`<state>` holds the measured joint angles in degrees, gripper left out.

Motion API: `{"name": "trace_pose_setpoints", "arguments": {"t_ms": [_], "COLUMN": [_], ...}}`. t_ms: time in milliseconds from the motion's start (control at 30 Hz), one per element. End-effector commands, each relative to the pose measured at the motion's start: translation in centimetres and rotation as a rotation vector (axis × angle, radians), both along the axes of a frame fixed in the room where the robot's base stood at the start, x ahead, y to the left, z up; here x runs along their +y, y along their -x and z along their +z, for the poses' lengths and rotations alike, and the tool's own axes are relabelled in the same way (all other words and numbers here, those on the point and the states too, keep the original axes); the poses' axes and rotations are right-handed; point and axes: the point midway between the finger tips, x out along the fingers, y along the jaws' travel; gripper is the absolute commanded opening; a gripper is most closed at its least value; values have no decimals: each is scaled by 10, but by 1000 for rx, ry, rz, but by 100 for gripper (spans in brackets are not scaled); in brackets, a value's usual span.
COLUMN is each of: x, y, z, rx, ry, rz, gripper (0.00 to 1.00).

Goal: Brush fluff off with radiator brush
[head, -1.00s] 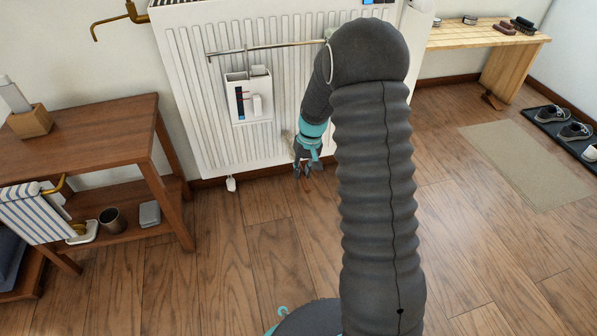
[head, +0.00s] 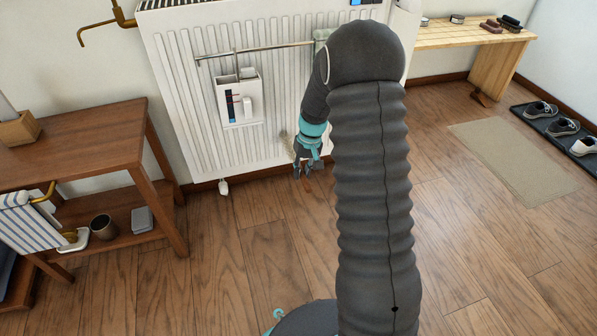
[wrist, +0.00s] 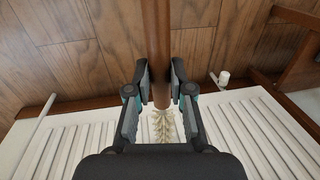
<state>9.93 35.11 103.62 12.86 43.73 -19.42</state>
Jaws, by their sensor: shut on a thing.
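My gripper (head: 306,160) is low in front of the white radiator (head: 190,110) in the head view. In the wrist view my gripper (wrist: 160,82) is shut around the brown wooden handle (wrist: 157,40) of the radiator brush. The brush's pale bristles (wrist: 163,127) lie against or just in front of the radiator's ribbed panel (wrist: 240,130); I cannot tell whether they touch. In the head view the bristles (head: 287,141) show just left of my gripper, with the handle tip below it. My arm hides part of the radiator. I cannot make out any fluff.
A white caddy (head: 240,100) hangs from a rail (head: 262,48) on the radiator, left of my gripper. A brown wooden table (head: 80,135) stands at left. A bench (head: 450,36), a beige mat (head: 510,160) and a shoe tray (head: 537,116) are at right. The floor between is clear.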

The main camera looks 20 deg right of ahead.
Motion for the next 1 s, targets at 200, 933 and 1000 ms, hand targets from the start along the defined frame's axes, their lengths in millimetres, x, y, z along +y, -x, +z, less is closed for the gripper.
{"name": "trace_pose_setpoints", "arguments": {"t_ms": [200, 933, 1000], "x": [-6, -25, -27], "y": [-1, 1, 0], "z": [2, 1, 1], "rx": [-9, -4, -4], "ry": [2, 1, 1], "rz": [-1, -1, -1], "gripper": [0, 0, 0]}}
